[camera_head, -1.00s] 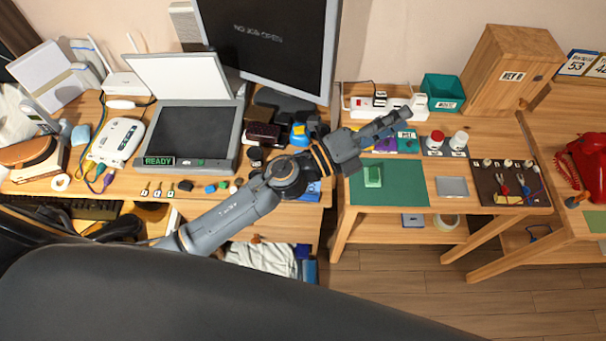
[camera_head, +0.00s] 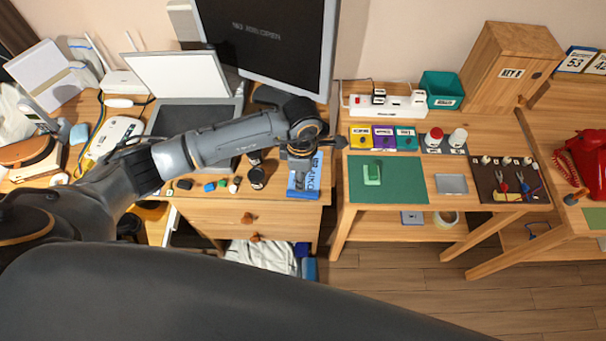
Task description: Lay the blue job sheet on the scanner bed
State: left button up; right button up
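The scanner stands on the left desk with its white lid (camera_head: 180,75) raised. Its dark bed (camera_head: 188,116) is partly hidden behind my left arm. A blue printed sheet (camera_head: 303,188), which looks like the job sheet, lies at the right front of the same desk. Its upper part is covered by my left gripper (camera_head: 303,150), which is above or at the sheet. The gripper's fingers are small and foreshortened, so I cannot tell whether they are open or touching the sheet. My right gripper is out of view.
A monitor (camera_head: 265,40) stands behind the scanner. Small items, including a dark jar (camera_head: 257,177), lie along the desk's front edge. A red telephone (camera_head: 588,160) is at far right.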

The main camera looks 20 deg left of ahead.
aim_at(302, 194)
pick_arm(q)
notch_tip(302, 194, down, 8)
jog(key=b, duration=0.6)
jog(key=shift+f, duration=0.1)
jog(key=shift+s, duration=0.1)
grip_shut()
jog(key=shift+r+p, duration=1.55)
jog(key=shift+r, duration=0.95)
jog(key=shift+r, duration=0.1)
